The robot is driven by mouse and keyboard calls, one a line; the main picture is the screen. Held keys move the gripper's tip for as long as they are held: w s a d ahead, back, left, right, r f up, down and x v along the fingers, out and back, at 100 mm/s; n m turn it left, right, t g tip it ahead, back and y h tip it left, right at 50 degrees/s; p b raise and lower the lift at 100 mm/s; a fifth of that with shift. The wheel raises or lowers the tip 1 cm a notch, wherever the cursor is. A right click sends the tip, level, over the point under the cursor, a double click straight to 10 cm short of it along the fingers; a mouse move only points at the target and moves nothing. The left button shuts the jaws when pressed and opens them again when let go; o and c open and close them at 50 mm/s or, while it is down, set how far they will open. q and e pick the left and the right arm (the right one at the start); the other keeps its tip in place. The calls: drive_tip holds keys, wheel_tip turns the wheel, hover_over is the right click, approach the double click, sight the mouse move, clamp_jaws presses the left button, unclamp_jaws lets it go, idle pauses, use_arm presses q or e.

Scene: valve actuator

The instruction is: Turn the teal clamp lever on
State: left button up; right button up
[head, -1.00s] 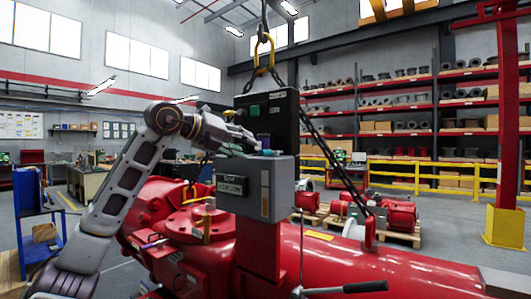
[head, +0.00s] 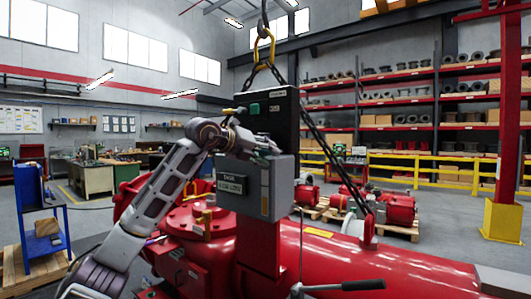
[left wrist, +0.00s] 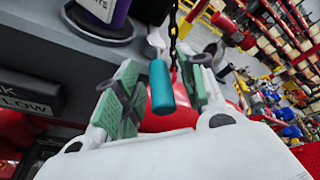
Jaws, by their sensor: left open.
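The teal clamp lever (left wrist: 161,88) shows in the left wrist view as a short teal cylindrical handle beside the grey box. It lies between the two green-padded fingers of my left gripper (left wrist: 155,78). The fingers are open, with a gap visible on the left side of the handle; whether the right finger touches it I cannot tell. In the head view my left gripper (head: 266,146) is over the top of the grey box (head: 236,185), in front of the black box, and I cannot make out the teal lever there. My right gripper is not in view.
A purple piece (left wrist: 103,10) with a white label stands on the grey box near the left finger. A chain (head: 320,140) slopes down right of the black box (head: 270,110). The red valve body (head: 350,265) lies below. A black-handled lever (head: 350,286) is at the bottom.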

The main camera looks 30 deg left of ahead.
use_arm(q)
clamp_jaws()
drive_tip(key=shift+d, duration=0.1)
idle(0.5)
drive_tip(key=shift+d+f+n+t+y, duration=0.1)
drive_tip(key=shift+d+n+t+y, duration=0.25)
drive_tip(key=shift+n+y, duration=0.65)
drive_tip(key=shift+w+d+n+y, duration=0.15)
drive_tip(key=shift+d+n+y, duration=0.45)
drive_tip(key=shift+y, duration=0.45)
drive_tip(key=shift+w+d+n+y, duration=0.15)
drive_tip(key=shift+d+n+y, duration=0.2)
drive_tip(key=shift+n+y, duration=0.6)
unclamp_jaws()
